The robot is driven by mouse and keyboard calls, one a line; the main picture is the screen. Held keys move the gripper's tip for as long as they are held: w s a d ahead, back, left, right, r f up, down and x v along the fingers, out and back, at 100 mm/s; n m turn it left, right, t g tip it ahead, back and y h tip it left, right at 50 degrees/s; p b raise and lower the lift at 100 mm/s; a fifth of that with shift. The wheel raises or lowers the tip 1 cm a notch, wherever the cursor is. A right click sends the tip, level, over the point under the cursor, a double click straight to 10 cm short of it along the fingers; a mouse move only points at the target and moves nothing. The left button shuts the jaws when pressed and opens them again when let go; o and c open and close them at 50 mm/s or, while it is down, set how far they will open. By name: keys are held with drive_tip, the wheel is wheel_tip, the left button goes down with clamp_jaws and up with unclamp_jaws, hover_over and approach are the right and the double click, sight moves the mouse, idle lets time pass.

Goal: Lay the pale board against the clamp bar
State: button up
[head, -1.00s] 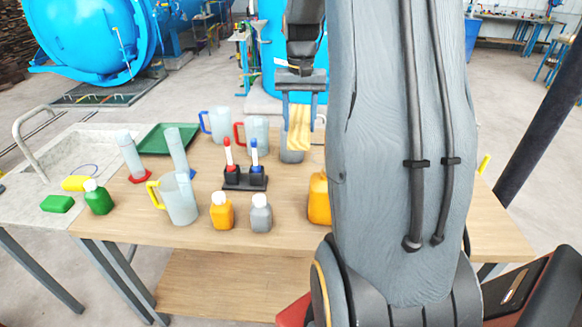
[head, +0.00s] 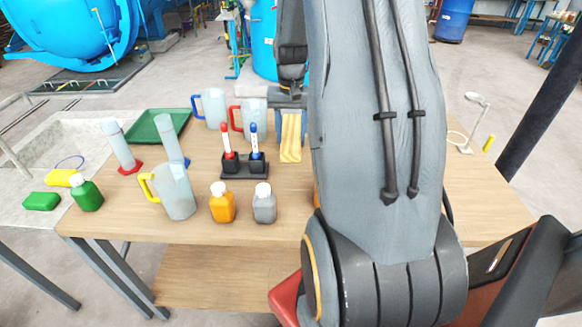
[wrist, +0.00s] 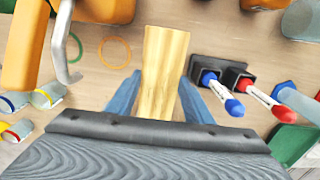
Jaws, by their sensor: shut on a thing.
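The pale board (head: 290,138) is a flat, light wooden slat. It hangs in my gripper (head: 290,120) over the back part of the wooden table, right of the pen holder. In the wrist view the board (wrist: 164,62) sticks out from between the two blue-grey fingers of my gripper (wrist: 160,88), which are shut on it. I cannot tell whether its far end touches the table. I cannot pick out the clamp bar for certain. A bent silver bar (wrist: 61,45) shows beside an orange body at the upper left of the wrist view. My arm hides that area in the head view.
A black holder (head: 243,166) with a red and a blue marker stands close to the board. Jugs, an orange bottle (head: 222,204) and a grey bottle (head: 264,205) stand further left. Flat rings (wrist: 114,52) and small banded jars (wrist: 48,95) lie left of the board in the wrist view.

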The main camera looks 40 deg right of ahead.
wheel_tip(320, 180, down, 12)
drive_tip(key=b, duration=0.8)
drive_tip(key=shift+f, duration=0.1)
drive_tip(key=o, duration=1.2)
drive_tip(key=shift+o, duration=0.4)
wheel_tip(320, 180, up, 12)
drive_tip(key=b, duration=0.3)
